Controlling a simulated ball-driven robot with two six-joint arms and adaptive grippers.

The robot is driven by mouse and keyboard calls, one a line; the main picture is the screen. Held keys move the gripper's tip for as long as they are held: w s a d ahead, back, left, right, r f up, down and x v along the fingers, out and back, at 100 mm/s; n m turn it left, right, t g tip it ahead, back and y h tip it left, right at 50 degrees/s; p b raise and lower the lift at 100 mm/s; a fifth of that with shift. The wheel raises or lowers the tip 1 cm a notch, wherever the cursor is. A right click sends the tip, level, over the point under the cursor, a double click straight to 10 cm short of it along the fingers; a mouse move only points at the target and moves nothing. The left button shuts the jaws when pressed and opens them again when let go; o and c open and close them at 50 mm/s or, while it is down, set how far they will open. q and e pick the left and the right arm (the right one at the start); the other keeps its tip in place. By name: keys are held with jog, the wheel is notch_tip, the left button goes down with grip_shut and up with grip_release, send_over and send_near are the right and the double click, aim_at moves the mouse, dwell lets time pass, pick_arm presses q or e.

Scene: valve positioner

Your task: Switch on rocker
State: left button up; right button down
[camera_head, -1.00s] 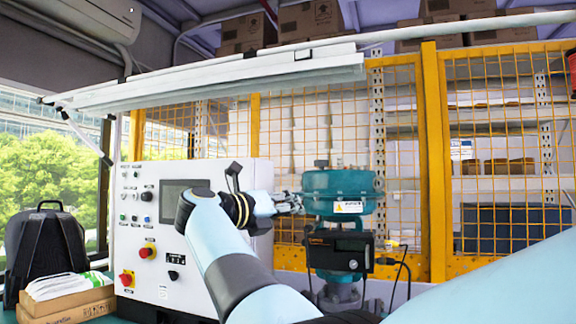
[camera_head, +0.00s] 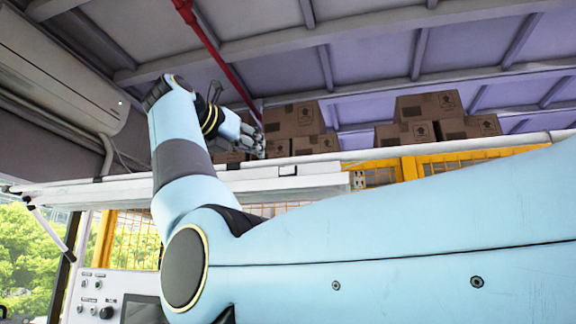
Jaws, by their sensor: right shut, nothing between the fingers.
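Only the top of the white control panel (camera_head: 62,310) shows, at the lower left, with several small knobs and lamps and part of a dark screen (camera_head: 143,310). I cannot make out a rocker; the panel's lower part is below the picture. My right gripper (camera_head: 257,148) is shut and empty. It shows above and to the right of the panel in the picture, in front of the brown boxes, and touches nothing that I can see. The teal valve and its positioner are not in view. My left gripper is not in view.
A long white light bar (camera_head: 120,190) and yellow mesh fencing (camera_head: 135,240) run behind my arm. Brown boxes (camera_head: 296,120) sit high at the back. An air conditioner (camera_head: 60,70) hangs at upper left, near a red pipe (camera_head: 222,52). My pale blue arm hides the lower right.

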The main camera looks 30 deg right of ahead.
jog(key=p, duration=0.6)
send_near(299, 171)
jog(key=x, duration=0.4)
jog(key=shift+w+d+r, duration=0.2)
jog(key=shift+w+d, duration=0.05)
jog(key=shift+d, duration=0.1)
jog(key=shift+w+d+f, duration=0.1)
jog(key=shift+w+d, duration=0.1)
jog(key=shift+d, duration=0.2)
